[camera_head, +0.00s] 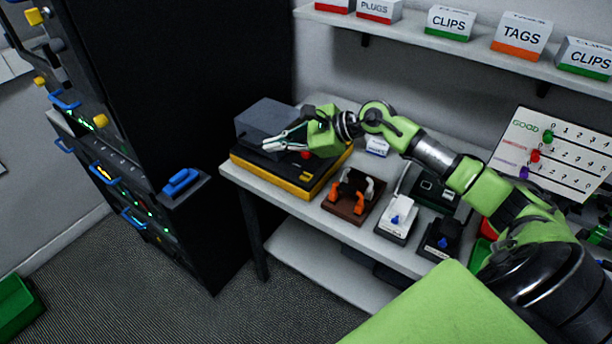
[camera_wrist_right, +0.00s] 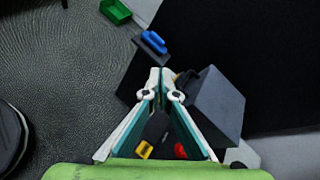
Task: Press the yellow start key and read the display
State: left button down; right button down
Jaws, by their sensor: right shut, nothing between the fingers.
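A black tester with a yellow base (camera_head: 290,187) sits at the left end of the bench. The small yellow key (camera_head: 307,177) is on its top near the front right, and it also shows in the right wrist view (camera_wrist_right: 144,150). A red button (camera_head: 306,155) lies farther back, beside my right gripper. A grey box-shaped part (camera_head: 268,118) rises at the tester's back; I see no readable display. My right gripper (camera_head: 268,147) is shut and empty, its fingers pointing left over the tester, and its tips are left of the yellow key. My left gripper is not in view.
A tall black rack (camera_head: 190,100) with blue handles stands left of the bench. Brown (camera_head: 352,197) and white (camera_head: 398,217) fixtures stand right of the tester. A shelf (camera_head: 420,37) with labelled boxes hangs above; a peg board (camera_head: 550,155) stands at right.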

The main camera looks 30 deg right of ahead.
aim_at(308, 177)
jog(key=s+d+f+n+g+h, duration=0.1)
jog(key=d+f+n+g+h, duration=0.1)
jog(key=d, duration=0.7)
jog(key=shift+h, duration=0.5)
jog(key=shift+s+f, duration=0.1)
notch_tip(308, 177, down, 8)
jog(key=b, duration=0.4)
jog(key=shift+f+b, duration=0.35)
dwell(0.5)
jog(key=shift+f+b, duration=0.35)
jog(key=shift+b, duration=0.3)
